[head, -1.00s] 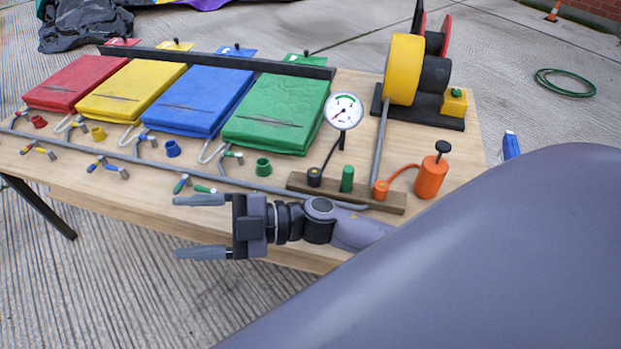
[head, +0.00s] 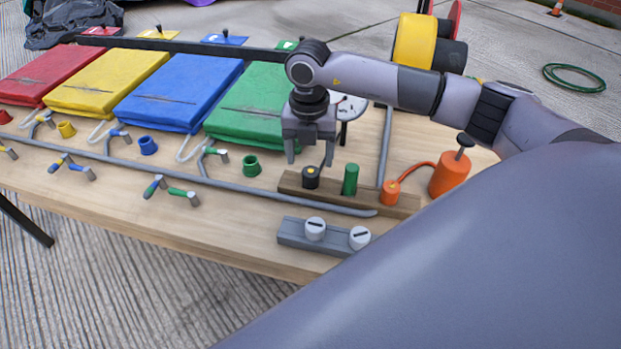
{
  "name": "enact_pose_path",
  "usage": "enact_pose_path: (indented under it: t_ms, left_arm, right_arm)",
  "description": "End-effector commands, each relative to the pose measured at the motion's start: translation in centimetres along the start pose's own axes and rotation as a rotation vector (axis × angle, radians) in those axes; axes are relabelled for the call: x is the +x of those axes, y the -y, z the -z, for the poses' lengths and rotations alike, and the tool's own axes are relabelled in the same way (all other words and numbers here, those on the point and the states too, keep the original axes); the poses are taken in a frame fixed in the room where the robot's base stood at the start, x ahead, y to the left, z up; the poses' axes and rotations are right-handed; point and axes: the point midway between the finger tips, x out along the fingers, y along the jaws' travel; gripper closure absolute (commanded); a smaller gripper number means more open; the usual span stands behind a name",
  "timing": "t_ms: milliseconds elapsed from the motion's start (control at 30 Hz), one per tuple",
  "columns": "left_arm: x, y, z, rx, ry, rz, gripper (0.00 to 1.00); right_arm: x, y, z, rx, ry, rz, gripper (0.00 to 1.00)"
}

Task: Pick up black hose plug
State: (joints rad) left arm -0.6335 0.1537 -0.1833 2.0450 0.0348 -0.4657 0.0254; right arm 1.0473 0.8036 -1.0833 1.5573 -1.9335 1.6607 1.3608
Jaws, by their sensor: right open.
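The black hose plug (head: 311,178) stands upright in the wooden rack (head: 405,199) near the table's front right. Nothing is between the fingers above the plug. The gripper partly hides the pressure gauge (head: 350,107) and the green pad behind it. My left gripper is not in view.
A green plug (head: 350,179) and an orange plug (head: 390,192) stand in the same rack. An orange pump (head: 449,175) stands to the right. A grey block with white knobs (head: 293,236) lies in front. Coloured pads (head: 177,92) fill the back left.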

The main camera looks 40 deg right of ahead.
Motion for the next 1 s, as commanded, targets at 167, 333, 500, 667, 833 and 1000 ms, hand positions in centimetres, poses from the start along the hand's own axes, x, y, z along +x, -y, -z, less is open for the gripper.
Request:
enact_pose_path:
  t_ms: [167,333,500,667,833,1000]
  left_arm:
    - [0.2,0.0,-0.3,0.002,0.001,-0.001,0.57]
    - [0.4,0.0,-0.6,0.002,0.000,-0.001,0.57]
    - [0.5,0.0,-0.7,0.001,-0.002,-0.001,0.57]
    - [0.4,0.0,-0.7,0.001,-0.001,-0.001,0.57]
    - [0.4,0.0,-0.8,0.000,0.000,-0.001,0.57]
    - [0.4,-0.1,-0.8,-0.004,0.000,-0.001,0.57]
  right_arm:
    - [2.5,0.1,0.0,-0.002,-0.004,0.001,0.30]
    - [5.0,0.1,0.0,-0.003,-0.005,-0.001,0.30]
    - [5.9,0.1,0.0,-0.004,-0.003,-0.003,0.30]
    - [5.9,0.1,0.0,-0.005,-0.003,-0.004,0.30]
    - [5.9,0.1,0.0,-0.005,-0.004,-0.004,0.79]
    - [5.8,0.1,0.0,-0.005,-0.004,-0.004,0.91]
